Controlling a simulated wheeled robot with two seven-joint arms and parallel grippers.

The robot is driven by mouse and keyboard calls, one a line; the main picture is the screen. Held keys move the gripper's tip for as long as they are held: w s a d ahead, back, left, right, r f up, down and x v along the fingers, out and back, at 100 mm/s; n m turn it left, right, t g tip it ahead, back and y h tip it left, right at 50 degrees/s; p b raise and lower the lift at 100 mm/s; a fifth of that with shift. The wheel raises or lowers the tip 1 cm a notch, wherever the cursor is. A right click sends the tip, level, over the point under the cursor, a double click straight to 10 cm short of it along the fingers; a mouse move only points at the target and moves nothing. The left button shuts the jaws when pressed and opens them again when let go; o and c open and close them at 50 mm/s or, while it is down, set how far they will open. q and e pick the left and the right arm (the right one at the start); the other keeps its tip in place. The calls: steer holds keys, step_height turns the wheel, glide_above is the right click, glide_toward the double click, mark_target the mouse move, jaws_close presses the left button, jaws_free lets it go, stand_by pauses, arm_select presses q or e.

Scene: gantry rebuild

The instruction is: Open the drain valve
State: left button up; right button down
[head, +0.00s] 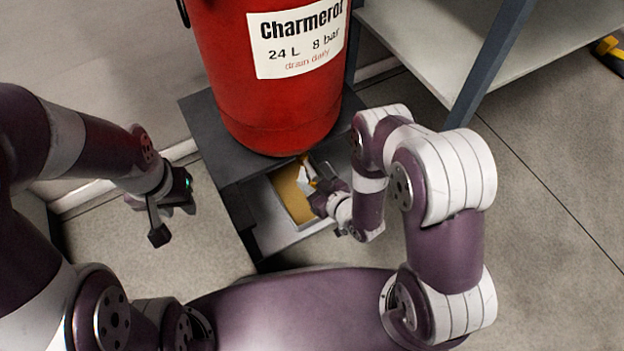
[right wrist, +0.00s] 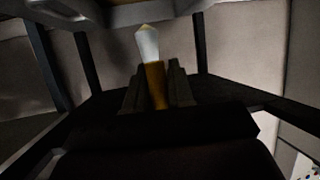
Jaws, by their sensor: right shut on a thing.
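The red tank (head: 270,85), labelled "Charmerol 24 L 8 bar, drain daily", stands upright on a dark grey stand. My right gripper (head: 314,190) is below the tank's front edge, over a shallow tray. In the right wrist view, the gripper (right wrist: 158,88) is shut on a narrow orange-yellow piece (right wrist: 154,80) with a pale tip (right wrist: 147,42), which looks like the drain valve's handle. The rest of the valve is hidden under the tank. My left gripper (head: 172,218) hangs empty to the left of the stand, its fingers apart.
The shallow tray (head: 262,238) with a tan inside sits in the dark stand (head: 204,126). A grey shelf (head: 425,55) with a dark post stands at the right. A yellow and black object (head: 611,49) lies at the far right.

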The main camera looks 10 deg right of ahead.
steer(key=shift+s+a, duration=0.1)
stand_by(0.4)
steer(key=c, duration=1.1)
jaws_free()
arm_select(q)
steer(key=shift+r, duration=0.1)
